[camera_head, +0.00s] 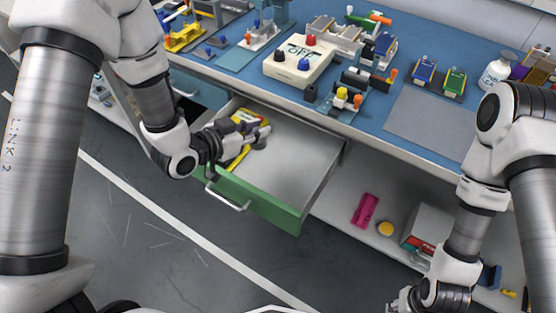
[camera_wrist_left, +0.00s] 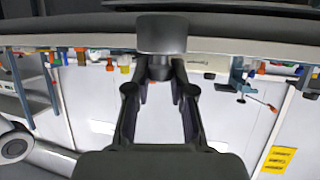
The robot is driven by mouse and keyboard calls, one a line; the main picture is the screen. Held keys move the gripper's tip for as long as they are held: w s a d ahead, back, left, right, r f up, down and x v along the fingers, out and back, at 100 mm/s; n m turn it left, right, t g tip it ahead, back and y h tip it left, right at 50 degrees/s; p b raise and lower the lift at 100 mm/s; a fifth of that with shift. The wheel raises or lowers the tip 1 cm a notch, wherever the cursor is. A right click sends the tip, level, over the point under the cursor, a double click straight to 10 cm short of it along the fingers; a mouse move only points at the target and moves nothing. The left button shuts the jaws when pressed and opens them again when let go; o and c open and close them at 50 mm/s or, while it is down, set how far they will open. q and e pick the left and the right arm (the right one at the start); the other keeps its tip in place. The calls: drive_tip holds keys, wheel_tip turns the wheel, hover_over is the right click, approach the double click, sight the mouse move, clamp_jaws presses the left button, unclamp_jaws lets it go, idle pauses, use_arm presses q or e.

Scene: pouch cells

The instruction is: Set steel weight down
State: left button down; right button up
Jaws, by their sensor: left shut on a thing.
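My left gripper (camera_head: 250,134) reaches into the open green-fronted drawer (camera_head: 258,205), over its left part. In the left wrist view its fingers (camera_wrist_left: 160,80) are closed on a dark grey piece with a wide block-like head, which looks like the steel weight (camera_wrist_left: 162,34). In the head view the weight is small and hard to separate from the fingers. I cannot tell whether it touches the drawer floor. My right gripper (camera_head: 402,301) shows only partly at the bottom edge, and its fingers are unclear.
A yellow and red packet (camera_head: 249,117) and a yellow item (camera_head: 240,157) lie in the drawer's left part. The drawer's right part is bare. The blue worktop (camera_head: 345,120) above carries a white box with knobs (camera_head: 298,60). Below right, a shelf holds a magenta piece (camera_head: 365,210).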

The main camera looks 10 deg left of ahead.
use_arm(q)
drive_tip(key=shift+s+d+f, duration=0.2)
drive_tip(key=shift+s+f, duration=0.1)
drive_tip(key=shift+f, duration=0.25)
wheel_tip(320, 180, down, 9)
drive_tip(key=shift+b, duration=0.35)
use_arm(e)
drive_tip(key=shift+s+f, duration=0.15)
drive_tip(key=shift+f, duration=0.65)
